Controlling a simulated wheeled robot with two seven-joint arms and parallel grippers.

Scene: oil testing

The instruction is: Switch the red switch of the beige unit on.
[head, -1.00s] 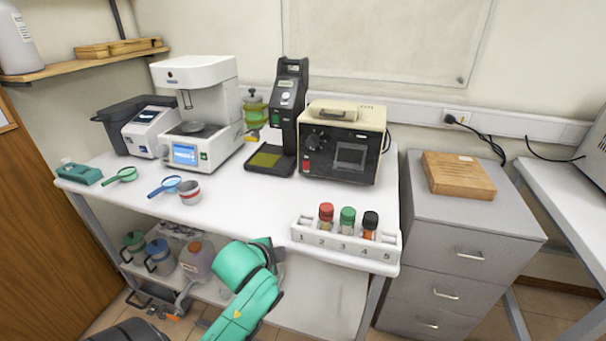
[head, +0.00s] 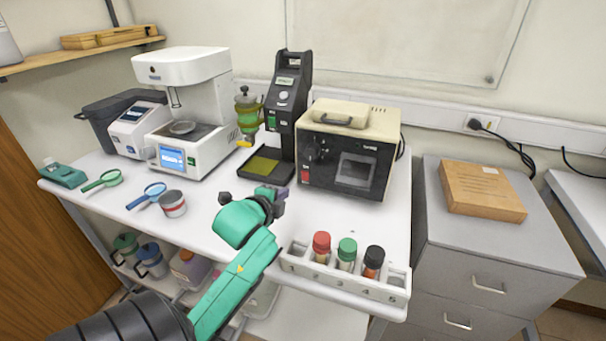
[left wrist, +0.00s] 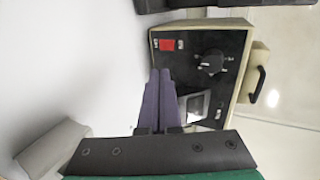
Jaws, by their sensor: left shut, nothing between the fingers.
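The beige unit (head: 384,124) with a black front stands at the back right of the white table. Its red switch (head: 306,176) is low on the left of its front, below a black knob. In the left wrist view the unit (left wrist: 244,35) lies sideways, with the red switch (left wrist: 166,44) near its upper left, beside the knob. My left gripper (head: 280,192) is over the table in front of the unit, apart from it. Its purple fingers (left wrist: 160,74) are shut and empty, pointing toward the front panel. Whether the switch is on cannot be told. My right gripper is not in view.
A rack (head: 300,270) with red-, green- and black-capped vials stands at the table's front edge, right of my left arm. A black tester (head: 287,120) stands left of the unit. A grey-red can (head: 173,204) and magnifiers lie further left.

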